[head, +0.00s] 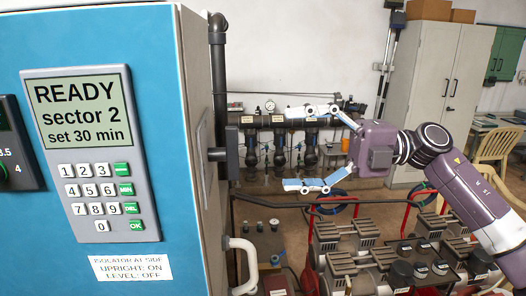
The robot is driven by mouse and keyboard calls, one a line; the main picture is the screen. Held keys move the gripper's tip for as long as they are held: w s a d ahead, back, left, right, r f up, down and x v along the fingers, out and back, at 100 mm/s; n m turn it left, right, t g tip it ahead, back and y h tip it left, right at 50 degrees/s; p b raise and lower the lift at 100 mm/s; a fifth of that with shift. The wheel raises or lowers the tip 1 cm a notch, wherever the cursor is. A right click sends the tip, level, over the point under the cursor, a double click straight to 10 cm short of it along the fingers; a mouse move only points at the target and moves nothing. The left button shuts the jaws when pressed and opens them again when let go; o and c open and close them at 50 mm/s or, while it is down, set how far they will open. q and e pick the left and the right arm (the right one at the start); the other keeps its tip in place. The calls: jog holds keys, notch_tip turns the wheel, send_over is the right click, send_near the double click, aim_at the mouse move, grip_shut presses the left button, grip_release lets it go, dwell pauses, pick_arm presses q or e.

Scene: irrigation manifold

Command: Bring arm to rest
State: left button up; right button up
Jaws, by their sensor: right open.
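My right gripper (316,148) is in the middle of the head view, with its arm coming in from the right. Its two blue-and-white fingers are spread wide and nothing is between them. It points left toward a dark grey isolator lever (228,153) on the side of the blue cabinet (150,35), apart from it. The lever's handle looks upright. A keypad panel (98,155) on the cabinet front reads "READY sector 2 set 30 min". A label (131,268) below says upright is on and level is off. My left gripper is not in view.
Behind the gripper is a pipe manifold (281,122) with valves and a gauge. Pumps or motors with red frames (400,240) stand low at the right. A grey locker (428,85) and a tan chair (497,145) are further back. A white pipe (243,262) is beside the cabinet.

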jog(key=shift+d, duration=0.8)
